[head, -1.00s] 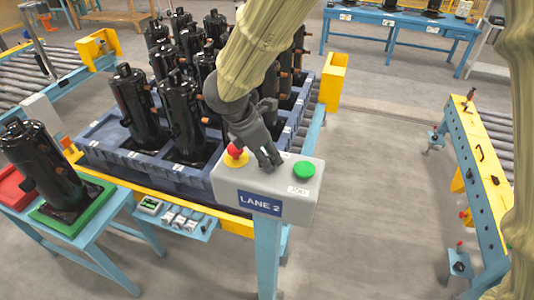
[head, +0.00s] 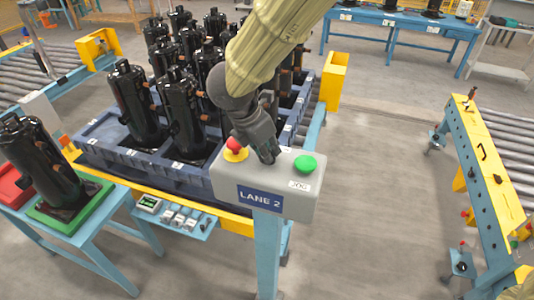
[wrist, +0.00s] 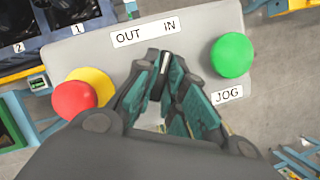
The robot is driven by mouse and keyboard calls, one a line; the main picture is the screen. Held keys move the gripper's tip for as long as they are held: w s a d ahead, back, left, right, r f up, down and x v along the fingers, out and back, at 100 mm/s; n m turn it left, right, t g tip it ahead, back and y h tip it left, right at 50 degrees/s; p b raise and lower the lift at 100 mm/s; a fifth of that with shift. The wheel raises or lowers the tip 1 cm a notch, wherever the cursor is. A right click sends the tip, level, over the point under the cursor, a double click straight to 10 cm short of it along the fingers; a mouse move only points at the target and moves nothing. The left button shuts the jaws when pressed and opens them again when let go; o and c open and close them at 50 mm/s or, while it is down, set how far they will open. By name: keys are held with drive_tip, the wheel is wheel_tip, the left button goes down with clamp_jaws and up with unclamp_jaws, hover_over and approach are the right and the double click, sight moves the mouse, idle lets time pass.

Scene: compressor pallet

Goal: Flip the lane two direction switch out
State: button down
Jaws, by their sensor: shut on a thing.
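The grey lane two control box (head: 225,190) bears a blue LANE 2 plate (head: 260,199). In the wrist view, its black direction switch (wrist: 164,62) has a white line and sits just below the label reading OUT on the left and IN on the right (wrist: 147,33). The white line points toward the IN side. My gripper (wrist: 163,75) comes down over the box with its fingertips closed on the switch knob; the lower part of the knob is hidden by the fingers. In the head view, my gripper (head: 268,158) hides the switch.
A red button on a yellow base (wrist: 75,98) is left of my fingers; a green JOG button (wrist: 232,55) is close on the right. Behind the box, a blue pallet (head: 95,150) holds several black compressors. Open floor (head: 380,190) lies right of the box.

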drive_tip(key=n+y+b, duration=0.1)
drive_tip(key=n, duration=0.1)
drive_tip(key=n+t+b, duration=0.1)
drive_tip(key=n, duration=0.2)
drive_tip(key=shift+s+d+n+y, duration=0.2)
drive_tip(key=shift+n+y, duration=0.1)
drive_tip(key=shift+y, duration=0.1)
drive_tip(key=n+y+p, duration=0.1)
drive_tip(key=n, duration=0.3)
drive_tip(key=shift+d+r+y, duration=0.1)
drive_tip(key=shift+y, duration=0.3)
drive_tip(key=n+y+p, duration=0.1)
drive_tip(key=n+p, duration=0.2)
drive_tip(key=n, duration=0.1)
drive_tip(key=shift+w+d, duration=0.1)
drive_tip(key=shift+n+y+p, duration=0.4)
drive_tip(key=shift+n+p, duration=0.3)
drive_tip(key=shift+p, duration=0.05)
drive_tip(key=c, duration=1.5)
unclamp_jaws()
drive_tip(key=shift+w, duration=0.1)
